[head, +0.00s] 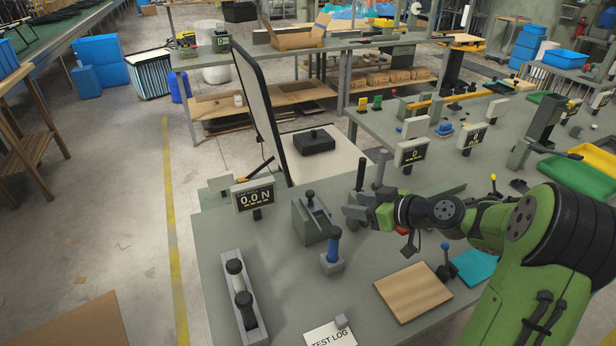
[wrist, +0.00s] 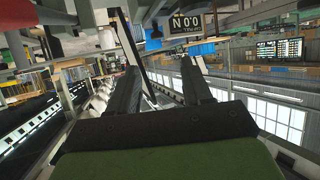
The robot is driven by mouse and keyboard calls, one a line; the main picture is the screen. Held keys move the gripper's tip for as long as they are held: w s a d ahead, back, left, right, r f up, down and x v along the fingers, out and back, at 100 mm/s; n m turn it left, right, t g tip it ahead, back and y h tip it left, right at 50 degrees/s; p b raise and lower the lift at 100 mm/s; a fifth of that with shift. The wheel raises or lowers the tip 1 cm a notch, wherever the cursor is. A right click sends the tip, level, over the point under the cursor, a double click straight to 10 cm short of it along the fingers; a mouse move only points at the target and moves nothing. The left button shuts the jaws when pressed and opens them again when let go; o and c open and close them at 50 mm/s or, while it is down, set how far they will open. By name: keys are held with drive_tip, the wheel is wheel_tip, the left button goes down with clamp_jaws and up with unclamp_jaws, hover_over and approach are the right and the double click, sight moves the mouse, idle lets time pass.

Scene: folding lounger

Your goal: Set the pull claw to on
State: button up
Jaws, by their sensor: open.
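No part is clearly labelled as the pull claw. A dark display (head: 254,197) reading 0.0 N stands at the near bench's back left; its small text is unclear. It also shows upside down in the wrist view (wrist: 186,24). Right of it, a grey slotted block (head: 312,222) carries a black-knobbed lever (head: 309,198). My gripper (head: 352,205) is right of the slotted block, above the bench. In the wrist view, my gripper's fingers (wrist: 161,85) are apart with nothing between them.
A grey rail (head: 252,325) with two black knobs lies at the bench's left edge. A tall dark-framed panel (head: 258,105) stands behind the display.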

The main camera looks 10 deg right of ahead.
approach(311, 193)
drive_tip(key=shift+t, duration=0.3)
drive_tip(key=x, duration=0.8)
drive_tip(key=shift+w+a+f, duration=0.15)
drive_tip(key=shift+f, duration=0.2)
clamp_jaws()
